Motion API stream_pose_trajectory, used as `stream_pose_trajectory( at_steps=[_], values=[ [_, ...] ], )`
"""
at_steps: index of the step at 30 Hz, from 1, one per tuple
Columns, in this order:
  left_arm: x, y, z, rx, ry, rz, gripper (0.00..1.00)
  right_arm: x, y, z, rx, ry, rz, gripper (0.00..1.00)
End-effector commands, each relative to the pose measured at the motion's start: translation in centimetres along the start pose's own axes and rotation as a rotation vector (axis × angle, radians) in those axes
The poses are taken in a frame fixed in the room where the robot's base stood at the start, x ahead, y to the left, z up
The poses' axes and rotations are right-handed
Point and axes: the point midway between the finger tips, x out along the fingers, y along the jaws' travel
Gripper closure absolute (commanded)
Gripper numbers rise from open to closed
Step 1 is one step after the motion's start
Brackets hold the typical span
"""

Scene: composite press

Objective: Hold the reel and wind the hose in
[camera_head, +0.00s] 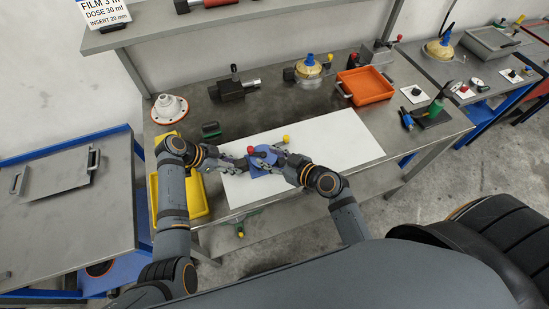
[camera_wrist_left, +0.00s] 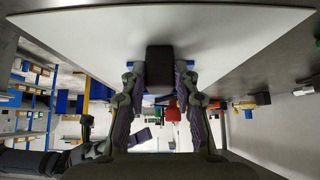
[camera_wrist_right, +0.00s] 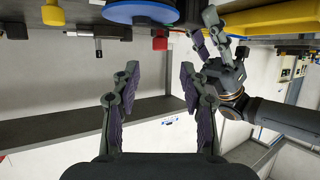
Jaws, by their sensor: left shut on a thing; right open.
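The blue reel (camera_head: 262,157), with a red knob (camera_head: 250,149) at its left, sits on the white sheet (camera_head: 330,143). In the right wrist view the blue disc (camera_wrist_right: 140,12) is at the top edge. My left gripper (camera_wrist_left: 160,78) is shut on a black block (camera_wrist_left: 160,60) at the reel's left side; whether the block belongs to the reel is not clear. My right gripper (camera_wrist_right: 158,78) is open and empty, close to the reel's right side. A yellow knob (camera_head: 287,138) is just behind it. I cannot make out the hose.
A yellow tray (camera_head: 155,190) lies left of the sheet. An orange tray (camera_head: 366,86), a black clamp-like device (camera_head: 235,86) and a white flanged part (camera_head: 170,108) stand along the back. The sheet's right half is clear.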

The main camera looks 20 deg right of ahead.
Motion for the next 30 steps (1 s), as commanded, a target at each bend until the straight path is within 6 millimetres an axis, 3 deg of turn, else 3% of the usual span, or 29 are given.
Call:
stream_pose_trajectory(
  at_steps=[3,8,16,20,24,30],
  values=[
    [0.0,0.0,-0.1,0.001,0.002,-0.001,1.0,-1.7,0.1,0.1,-0.003,-0.003,0.001,0.56],
    [0.0,-0.1,-0.1,0.001,0.002,-0.001,1.0,-2.4,0.0,0.0,-0.001,-0.001,-0.001,0.56],
    [0.0,-0.1,-0.1,0.001,0.002,-0.001,1.0,-2.2,0.1,0.1,-0.005,-0.003,-0.01,0.56],
    [0.0,-0.1,-0.1,0.001,0.002,-0.001,1.0,-0.6,0.3,1.0,-0.055,-0.034,-0.136,0.56],
    [-0.1,-0.1,-0.1,0.001,0.002,-0.001,1.0,0.7,2.2,1.4,-0.144,-0.056,-0.351,0.56],
    [0.0,-0.1,-0.1,0.001,0.002,-0.001,1.0,-0.1,5.8,-0.3,-0.227,-0.018,-0.539,0.56]
  ],
)
